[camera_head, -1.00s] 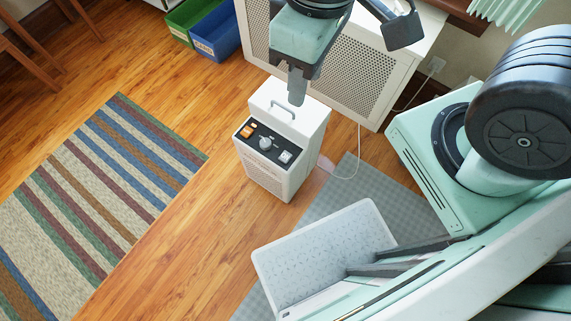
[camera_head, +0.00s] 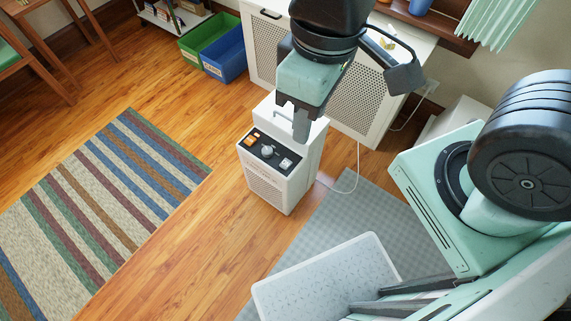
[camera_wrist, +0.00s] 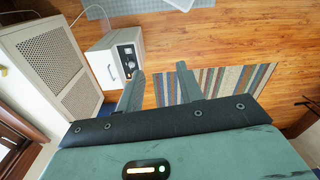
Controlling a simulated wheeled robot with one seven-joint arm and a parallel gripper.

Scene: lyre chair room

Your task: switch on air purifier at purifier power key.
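The air purifier (camera_head: 275,175) is a white upright box with a top handle, standing on the wood floor. Its dark sloped panel (camera_head: 268,150) carries an orange switch (camera_head: 250,140), a round knob (camera_head: 267,151) and a pale key (camera_head: 286,163). I cannot read which one is the power key. In the wrist view the purifier (camera_wrist: 103,62) is at upper left, its panel (camera_wrist: 127,58) facing right. My gripper (camera_wrist: 159,84) is open and empty, its fingers apart. In the head view my gripper (camera_head: 302,127) hangs over the purifier's top, hiding part of the handle; contact cannot be told.
A white perforated cabinet (camera_head: 352,105) stands behind the purifier. A white cord (camera_head: 357,165) runs right of it. A grey mat (camera_head: 345,215) and a pale bin (camera_head: 330,275) lie front right. Green and blue bins (camera_head: 222,58) are behind left. Floor between purifier and striped rug (camera_head: 110,200) is clear.

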